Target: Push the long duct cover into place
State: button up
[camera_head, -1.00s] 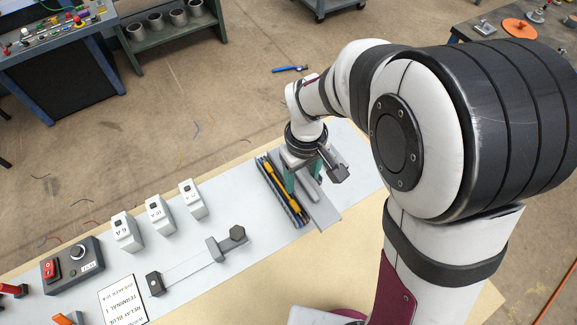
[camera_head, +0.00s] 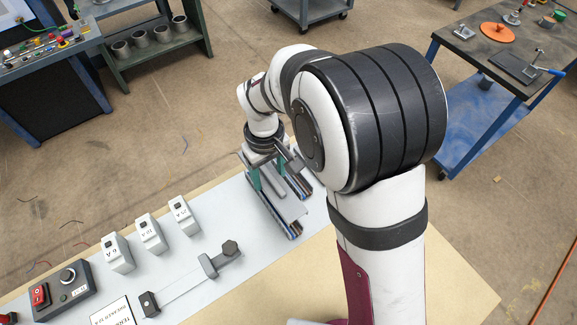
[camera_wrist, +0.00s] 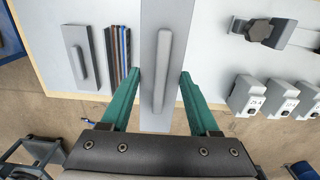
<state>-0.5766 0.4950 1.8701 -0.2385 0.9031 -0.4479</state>
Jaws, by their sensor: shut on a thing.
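The long duct cover (camera_head: 287,207) is a flat grey strip with a raised bar handle. In the head view it lies over the long wire duct (camera_head: 293,236), whose wires show at the near end. My gripper (camera_head: 268,178) is above the cover's far half. In the wrist view the cover (camera_wrist: 150,100) runs between the green fingers of my gripper (camera_wrist: 161,76), which are shut on it, with the handle (camera_wrist: 162,72) midway between them. The cover hides the duct beneath, so I cannot tell whether it is fully seated.
Beside it is another duct with coloured wires (camera_wrist: 121,52). A smaller grey cover with a handle (camera_wrist: 80,60) lies further left in the wrist view. Several white breakers (camera_head: 150,234) and a grey clamp (camera_head: 220,260) stand on the panel. A control box (camera_head: 62,288) is at the left.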

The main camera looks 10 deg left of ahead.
aim_at(270, 187)
jog(key=shift+f, duration=2.95)
jog(key=shift+f, duration=1)
jog(key=o, duration=1.5)
jog(key=shift+c, duration=0.2)
jog(key=shift+r, duration=0.1)
notch_tip(270, 187, up, 16)
jog(key=shift+f, duration=0.15)
